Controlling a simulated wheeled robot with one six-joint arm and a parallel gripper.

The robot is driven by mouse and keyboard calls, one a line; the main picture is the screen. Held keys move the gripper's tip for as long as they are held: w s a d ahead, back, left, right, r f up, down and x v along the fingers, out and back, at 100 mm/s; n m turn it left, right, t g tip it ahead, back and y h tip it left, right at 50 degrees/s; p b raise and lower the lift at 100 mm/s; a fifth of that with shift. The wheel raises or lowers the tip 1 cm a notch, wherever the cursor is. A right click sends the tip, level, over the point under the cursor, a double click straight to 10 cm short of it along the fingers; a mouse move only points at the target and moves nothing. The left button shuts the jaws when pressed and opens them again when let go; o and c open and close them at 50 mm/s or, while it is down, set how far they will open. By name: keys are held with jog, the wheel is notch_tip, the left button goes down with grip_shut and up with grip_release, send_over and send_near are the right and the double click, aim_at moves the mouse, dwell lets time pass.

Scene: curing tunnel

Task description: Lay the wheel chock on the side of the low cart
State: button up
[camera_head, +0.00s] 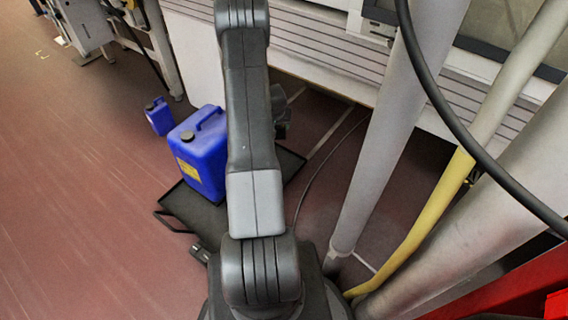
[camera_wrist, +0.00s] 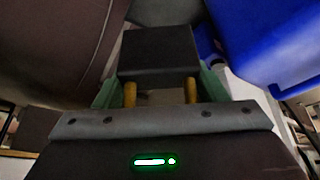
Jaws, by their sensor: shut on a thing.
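The low cart (camera_head: 182,206) is a flat black platform close to the floor, partly hidden behind my arm in the head view. A big blue canister (camera_head: 205,160) with a yellow label stands on its left part; blue surface also fills the upper right of the wrist view (camera_wrist: 275,40). In the wrist view my gripper (camera_wrist: 160,92) is shut on a dark, block-shaped thing, which I take to be the wheel chock (camera_wrist: 158,50). I cannot tell whether the chock touches the cart.
A smaller blue canister (camera_head: 159,116) stands on the red-brown floor behind the cart. A grey ribbed machine side (camera_head: 325,45) runs behind. Thick grey pipes (camera_head: 385,130) and a yellow hose (camera_head: 430,210) crowd the right. The floor at left is clear.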

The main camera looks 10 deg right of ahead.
jog(key=shift+w+d+f+m+h+b, duration=0.15)
jog(key=shift+w+d+f+m+b, duration=0.5)
jog(key=shift+w+f+b, duration=4.15)
jog(key=shift+s+d+f+m+h+b, duration=0.1)
jog(key=shift+s+d+f+m+b, duration=1.05)
jog(key=shift+f, duration=7.4)
jog(key=shift+w+d+f+n+h+b, duration=0.15)
jog(key=shift+w+d+f+n+b, duration=0.45)
jog(key=shift+w+f+b, duration=3.75)
jog(key=shift+s+d+f+b, duration=0.1)
jog(key=shift+s+f+b, duration=0.15)
jog(key=shift+s+f, duration=0.5)
jog(key=shift+s+d+f+b, duration=0.1)
jog(key=shift+s+f+b, duration=0.2)
jog(key=shift+f, duration=0.9)
jog(key=shift+s+f+b, duration=0.2)
jog(key=shift+s+f, duration=0.35)
jog(key=shift+f, duration=0.4)
jog(key=o, duration=1.4)
jog(key=shift+o, duration=0.2)
jog(key=shift+s, duration=0.1)
jog(key=p+v, duration=0.5)
jog(key=v, duration=0.8)
jog(key=shift+r, duration=0.4)
